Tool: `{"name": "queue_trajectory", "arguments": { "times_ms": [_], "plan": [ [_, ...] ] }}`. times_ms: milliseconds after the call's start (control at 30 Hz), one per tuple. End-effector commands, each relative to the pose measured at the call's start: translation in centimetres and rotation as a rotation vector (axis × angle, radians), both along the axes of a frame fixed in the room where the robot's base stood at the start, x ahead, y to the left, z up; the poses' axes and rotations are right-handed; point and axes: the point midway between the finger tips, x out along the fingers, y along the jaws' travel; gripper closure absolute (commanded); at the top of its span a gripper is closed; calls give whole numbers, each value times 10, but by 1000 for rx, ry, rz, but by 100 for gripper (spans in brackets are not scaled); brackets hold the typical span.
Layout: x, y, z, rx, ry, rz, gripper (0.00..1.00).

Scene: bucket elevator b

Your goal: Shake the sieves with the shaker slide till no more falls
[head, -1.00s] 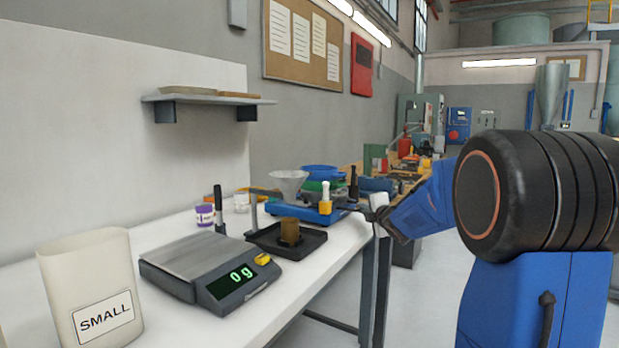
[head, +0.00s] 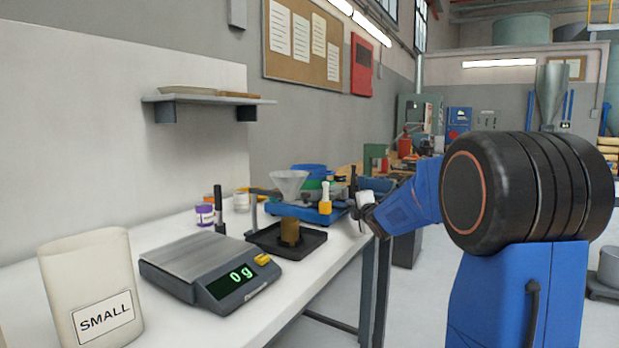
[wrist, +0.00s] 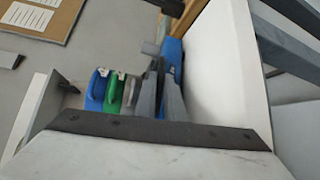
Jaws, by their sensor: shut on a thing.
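The sieve stack stands at the back of the bench in the head view, with a blue sieve (head: 308,168) above a green one (head: 314,183). In the wrist view the blue sieve (wrist: 95,92), the green sieve (wrist: 114,92) and a grey part beside them lie left of my fingers. The stack stands over the blue shaker base (head: 290,210). My gripper (head: 354,211) is at the shaker's right side. It is shut on what looks like the shaker slide's grey handle (wrist: 150,48), mostly hidden by the fingers. The sieves' contents are not visible.
A funnel (head: 289,183) and a yellow-and-white bottle-like thing (head: 325,205) stand close in front of the sieves.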

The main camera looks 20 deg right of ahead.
Motion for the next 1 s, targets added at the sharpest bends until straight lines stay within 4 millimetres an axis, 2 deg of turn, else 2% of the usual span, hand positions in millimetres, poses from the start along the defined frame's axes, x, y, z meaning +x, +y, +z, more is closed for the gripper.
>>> {"name": "queue_trajectory", "arguments": {
  "times_ms": [600, 1000],
  "plan": [
    [-32, -26, -1, 0, 2, -2, 100],
    [-36, -28, -1, 0, 3, 0, 100]
  ]
}}
